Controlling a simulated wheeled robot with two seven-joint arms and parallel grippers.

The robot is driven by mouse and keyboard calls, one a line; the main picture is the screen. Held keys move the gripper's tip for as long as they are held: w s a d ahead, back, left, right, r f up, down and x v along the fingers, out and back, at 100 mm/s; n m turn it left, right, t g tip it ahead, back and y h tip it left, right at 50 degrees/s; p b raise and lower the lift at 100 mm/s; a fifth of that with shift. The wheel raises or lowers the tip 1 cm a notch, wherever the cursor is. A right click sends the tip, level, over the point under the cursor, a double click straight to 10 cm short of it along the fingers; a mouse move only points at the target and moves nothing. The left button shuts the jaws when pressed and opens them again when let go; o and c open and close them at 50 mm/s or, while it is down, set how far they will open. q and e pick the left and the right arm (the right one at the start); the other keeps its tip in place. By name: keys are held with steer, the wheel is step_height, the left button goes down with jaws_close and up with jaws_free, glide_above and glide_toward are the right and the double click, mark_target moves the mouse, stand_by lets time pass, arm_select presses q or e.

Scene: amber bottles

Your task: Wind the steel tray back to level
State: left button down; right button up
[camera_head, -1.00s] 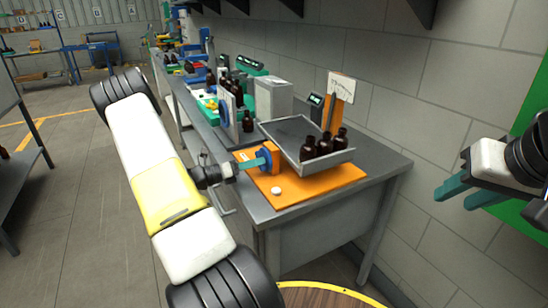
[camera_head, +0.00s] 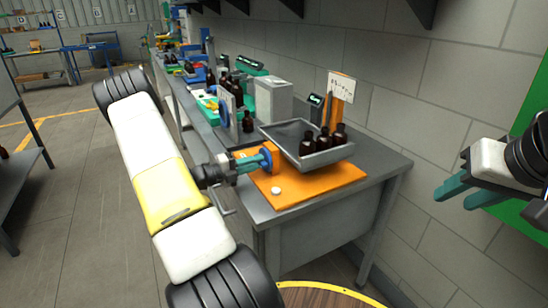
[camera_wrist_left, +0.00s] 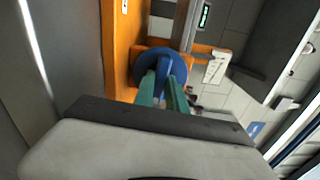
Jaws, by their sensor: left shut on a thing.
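The steel tray (camera_head: 285,134) sits over an orange base (camera_head: 315,183) on the workbench and looks close to level; a slight tilt is hard to judge. Three amber bottles (camera_head: 323,140) stand upright in its right part. A blue round knob (camera_head: 273,153) is at the tray's left side, and it also shows in the left wrist view (camera_wrist_left: 150,62). My left gripper (camera_head: 262,161) is shut on this knob; its teal fingers also show in the left wrist view (camera_wrist_left: 164,82). My right gripper (camera_head: 466,196) is open, empty and away from the bench at the right.
A white card (camera_head: 342,87) on an orange post stands behind the tray. A small white disc (camera_head: 276,190) lies on the orange base's front. More bottles, a grey box (camera_head: 274,98) and green trays fill the bench further back. The bench's right end is clear.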

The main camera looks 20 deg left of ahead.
arm_select(q)
steer(key=shift+a+n, duration=0.1)
steer(key=shift+n, duration=0.5)
steer(key=c, duration=1.4)
jaws_free()
steer(key=shift+o, duration=0.2)
steer(key=v, duration=0.7)
steer(key=shift+s+a, duration=0.25)
steer(key=shift+s, duration=0.05)
